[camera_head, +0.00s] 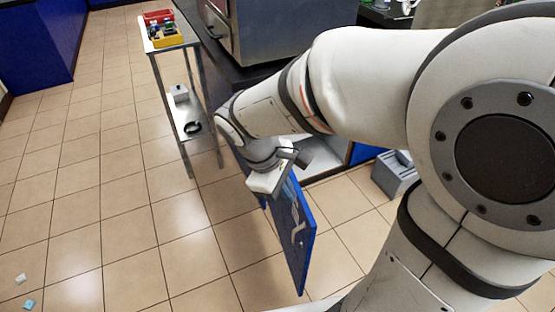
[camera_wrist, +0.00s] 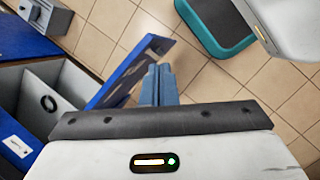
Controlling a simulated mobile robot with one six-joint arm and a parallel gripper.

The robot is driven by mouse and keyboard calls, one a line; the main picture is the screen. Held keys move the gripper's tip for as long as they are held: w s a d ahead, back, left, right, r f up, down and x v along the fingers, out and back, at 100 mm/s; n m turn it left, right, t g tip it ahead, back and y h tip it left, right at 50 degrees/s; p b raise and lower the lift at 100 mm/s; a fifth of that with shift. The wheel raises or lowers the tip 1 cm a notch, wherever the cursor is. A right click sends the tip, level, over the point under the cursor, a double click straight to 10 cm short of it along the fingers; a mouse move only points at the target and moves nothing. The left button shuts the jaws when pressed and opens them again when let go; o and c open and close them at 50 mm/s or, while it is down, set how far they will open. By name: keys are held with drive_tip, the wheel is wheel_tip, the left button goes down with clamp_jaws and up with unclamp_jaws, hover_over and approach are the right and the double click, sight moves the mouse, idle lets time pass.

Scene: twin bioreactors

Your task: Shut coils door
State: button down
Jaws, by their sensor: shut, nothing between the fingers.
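The blue door (camera_head: 303,245) hangs open from the low cabinet, with a light curved handle (camera_head: 298,233) on its face. In the wrist view the door (camera_wrist: 125,75) stands out from the cabinet, seen nearly edge-on from above. My gripper (camera_wrist: 159,84) is shut and empty, its blue-grey fingers beside the door, on the side away from the cabinet opening in that view. Whether they touch the door I cannot tell. In the head view my wrist is over the door's upper part and hides some of it.
A grey box (camera_head: 394,176) stands on the floor right of the door. A metal shelf rack (camera_head: 172,45) with red and yellow bins stands at the back left. A large steel appliance (camera_head: 285,30) sits above the cabinet. The tiled floor to the left is mostly free.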

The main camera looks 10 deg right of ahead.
drive_tip(key=w+a+f+n+t+h+b, duration=0.1)
drive_tip(key=w+a+f+n+h+b, duration=0.1)
drive_tip(key=a+f+n+b, duration=0.3)
drive_tip(key=w+a+f+n+h+b, duration=0.2)
drive_tip(key=f+n+h, duration=0.1)
drive_tip(key=f, duration=0.4)
drive_tip(key=b, duration=0.4)
approach(305, 221)
drive_tip(key=x, duration=0.5)
drive_tip(key=shift+s+a+f, duration=0.15)
drive_tip(key=shift+s+f, duration=0.1)
drive_tip(key=shift+f, duration=0.1)
drive_tip(key=shift+w+d, duration=0.1)
drive_tip(key=shift+d, duration=0.45)
drive_tip(key=shift+d+n+t, duration=0.1)
drive_tip(key=shift+n+t, duration=0.2)
